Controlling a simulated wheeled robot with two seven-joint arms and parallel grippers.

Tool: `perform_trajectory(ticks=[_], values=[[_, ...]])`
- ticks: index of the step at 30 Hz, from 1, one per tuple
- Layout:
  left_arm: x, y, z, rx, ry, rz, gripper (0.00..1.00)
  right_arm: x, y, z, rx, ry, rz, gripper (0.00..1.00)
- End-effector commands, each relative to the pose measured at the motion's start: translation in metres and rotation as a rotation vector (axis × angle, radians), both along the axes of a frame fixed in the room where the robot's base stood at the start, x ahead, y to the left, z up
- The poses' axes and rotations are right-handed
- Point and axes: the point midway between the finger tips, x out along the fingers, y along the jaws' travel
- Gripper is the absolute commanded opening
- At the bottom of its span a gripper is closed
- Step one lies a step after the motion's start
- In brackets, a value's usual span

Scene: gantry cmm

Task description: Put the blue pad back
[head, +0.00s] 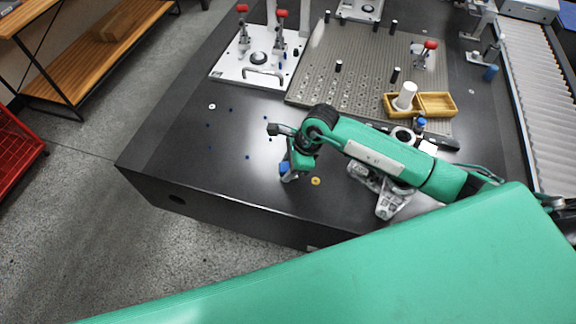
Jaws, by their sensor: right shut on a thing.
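My right gripper (290,173) reaches in from the right at the end of the green arm and points down over the dark table (165,155), near its front edge. It is shut on a small blue piece, which I take to be the blue pad (284,167). The fingers partly hide the pad, and I cannot tell whether it touches the table. My left gripper is not in view.
A yellow ring (316,181) and a grey metal casting (388,197) are right of the gripper. Small blue dots mark the table to the left. Behind are a white clamp plate (232,70), a perforated plate (330,50) and a wooden tray (437,103).

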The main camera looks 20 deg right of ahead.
Motion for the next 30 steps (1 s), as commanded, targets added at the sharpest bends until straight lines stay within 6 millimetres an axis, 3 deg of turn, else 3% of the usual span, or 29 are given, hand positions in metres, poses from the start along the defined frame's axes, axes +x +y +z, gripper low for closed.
perform_trajectory(ticks=[6,7,10,23,27,30], values=[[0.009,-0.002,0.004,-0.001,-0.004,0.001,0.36,0.0,0.0,-0.002,0.0,0.0,0.0,0.14],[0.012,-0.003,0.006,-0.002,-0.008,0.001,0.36,0.0,0.0,-0.002,0.0,0.0,0.0,0.37],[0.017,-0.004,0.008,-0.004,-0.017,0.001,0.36,0.0,0.0,-0.002,0.0,0.0,0.0,0.57],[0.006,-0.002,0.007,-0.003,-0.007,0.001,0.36,0.0,0.0,0.002,0.0,0.0,-0.001,0.57],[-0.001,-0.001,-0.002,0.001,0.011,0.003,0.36,-0.001,-0.011,0.024,-0.002,-0.005,0.0,0.57],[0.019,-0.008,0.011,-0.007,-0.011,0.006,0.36,-0.003,-0.02,0.045,-0.002,-0.006,0.0,0.57]])
